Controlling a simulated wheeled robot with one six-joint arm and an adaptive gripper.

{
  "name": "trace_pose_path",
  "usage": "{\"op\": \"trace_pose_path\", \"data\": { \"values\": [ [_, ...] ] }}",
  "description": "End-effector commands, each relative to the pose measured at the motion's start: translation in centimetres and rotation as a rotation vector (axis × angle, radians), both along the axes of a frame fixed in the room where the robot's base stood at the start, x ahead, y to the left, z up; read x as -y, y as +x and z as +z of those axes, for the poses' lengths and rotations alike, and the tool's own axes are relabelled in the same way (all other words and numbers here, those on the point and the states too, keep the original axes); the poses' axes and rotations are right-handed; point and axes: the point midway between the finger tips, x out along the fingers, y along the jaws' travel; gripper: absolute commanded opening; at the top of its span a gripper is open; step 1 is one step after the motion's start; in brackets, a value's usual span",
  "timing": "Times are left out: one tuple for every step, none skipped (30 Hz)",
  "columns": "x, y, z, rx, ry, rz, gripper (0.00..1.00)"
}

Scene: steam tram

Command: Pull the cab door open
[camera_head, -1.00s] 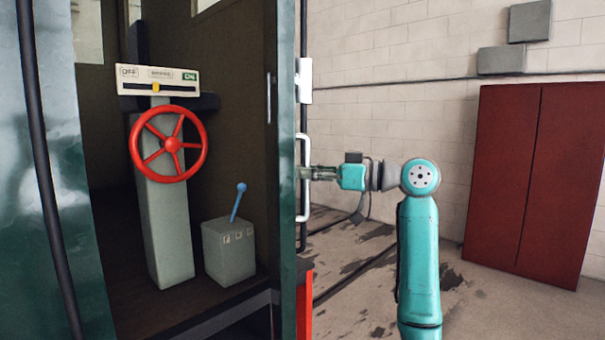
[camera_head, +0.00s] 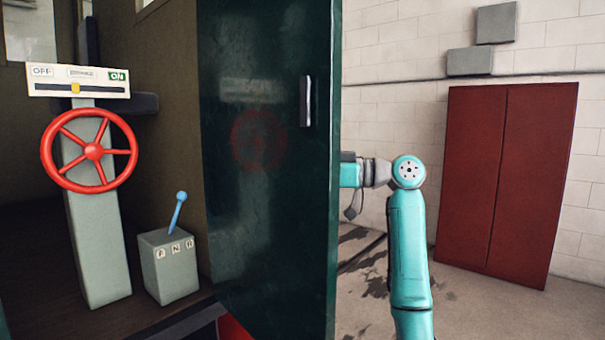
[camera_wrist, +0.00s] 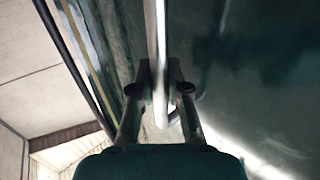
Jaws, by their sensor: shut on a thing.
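The dark green cab door (camera_head: 265,200) stands ajar, swung outward, with its inner face toward the head camera. A small inner grip (camera_head: 306,101) sits near its free edge. In the wrist view my gripper (camera_wrist: 160,90) has its two fingers closed around the white bar handle (camera_wrist: 158,35) on the door's outer face (camera_wrist: 245,70). In the head view the door hides my fingers and that handle; only my turquoise arm shows to its right.
Inside the cab are a red handwheel (camera_head: 92,151) on a grey pedestal, an ON/OFF panel (camera_head: 80,80) and a grey box (camera_head: 167,265) with a blue lever (camera_head: 177,210). A red cabinet (camera_head: 505,185) stands at the right wall. Floor between cabinet and door looks clear.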

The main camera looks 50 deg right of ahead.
Motion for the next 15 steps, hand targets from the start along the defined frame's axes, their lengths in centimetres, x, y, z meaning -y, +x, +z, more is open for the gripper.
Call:
{"op": "trace_pose_path", "data": {
  "values": [
    [0.01, 0.08, -0.05, -0.001, 0.0, 0.0, 0.0],
    [0.01, 0.08, -0.05, -0.001, 0.0, -0.001, 0.0],
    [0.01, 0.08, -0.05, -0.001, 0.0, -0.001, 0.0],
    [0.01, 0.08, -0.05, -0.001, 0.0, -0.001, 0.0],
    [0.01, 0.08, -0.05, -0.001, 0.0, -0.001, 0.0],
    [0.01, 0.08, -0.05, -0.001, 0.0, -0.001, 0.0],
    [0.01, 0.08, -0.05, -0.001, 0.0, -0.001, 0.0],
    [0.01, 0.08, -0.05, -0.001, 0.0, -0.001, 0.0],
    [0.02, 0.08, -0.05, -0.001, 0.0, -0.001, 0.0],
    [0.02, 0.08, -0.05, -0.001, 0.0, -0.001, 0.23],
    [0.01, 0.07, -0.05, -0.001, 0.0, -0.001, 0.3],
    [0.01, 0.07, -0.04, -0.001, 0.0, -0.001, 0.4],
    [0.0, 0.06, -0.04, -0.001, 0.0, -0.001, 0.41],
    [0.0, 0.06, -0.03, -0.001, 0.0, -0.001, 0.41],
    [0.01, 0.06, -0.03, -0.001, 0.0, -0.001, 0.41]
  ]
}}
